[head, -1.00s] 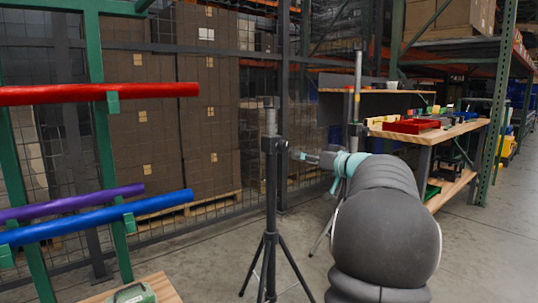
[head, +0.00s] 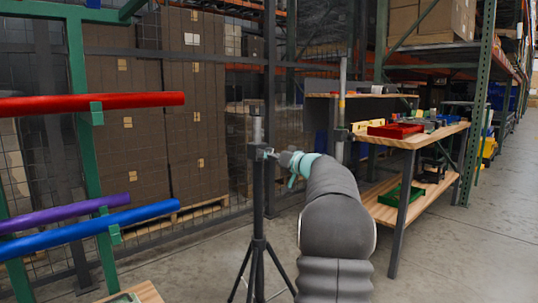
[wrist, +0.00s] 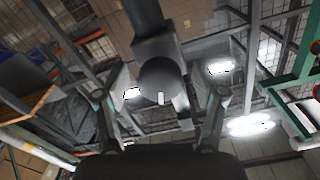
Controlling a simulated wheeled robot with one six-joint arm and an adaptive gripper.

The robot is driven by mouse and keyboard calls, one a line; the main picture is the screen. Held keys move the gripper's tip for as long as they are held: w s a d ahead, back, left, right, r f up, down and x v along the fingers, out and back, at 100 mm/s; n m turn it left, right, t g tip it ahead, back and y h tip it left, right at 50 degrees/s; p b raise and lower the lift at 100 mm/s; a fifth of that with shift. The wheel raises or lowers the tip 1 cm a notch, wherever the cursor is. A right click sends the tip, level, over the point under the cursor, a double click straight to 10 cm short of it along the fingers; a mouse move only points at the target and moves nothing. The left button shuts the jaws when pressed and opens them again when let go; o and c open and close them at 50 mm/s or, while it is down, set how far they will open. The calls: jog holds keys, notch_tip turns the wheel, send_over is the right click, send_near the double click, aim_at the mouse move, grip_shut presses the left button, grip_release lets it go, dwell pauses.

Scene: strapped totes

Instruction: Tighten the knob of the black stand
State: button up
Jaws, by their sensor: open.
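The black stand (head: 258,190) is an upright tripod with a grey inner tube (head: 257,128) coming out of its collar. Its knob (wrist: 160,77) is round and dark, with a small white mark, and faces the wrist camera in the middle of that view. My gripper (head: 272,155) is at the collar's right side in the head view, where the knob is too small to make out clearly. In the wrist view my gripper (wrist: 166,90) is open, with one finger on each side of the knob. I see gaps beside the knob and cannot tell any contact.
A second stand (head: 341,105) is partly hidden behind my arm. A wooden workbench (head: 410,140) with red bins (head: 395,130) stands at the right. A green rack (head: 80,110) holds red, purple and blue tubes at the left. Floor at the right is clear.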

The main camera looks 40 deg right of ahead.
jog(key=shift+w, duration=0.45)
jog(key=c, duration=1.2)
jog(key=shift+o, duration=0.2)
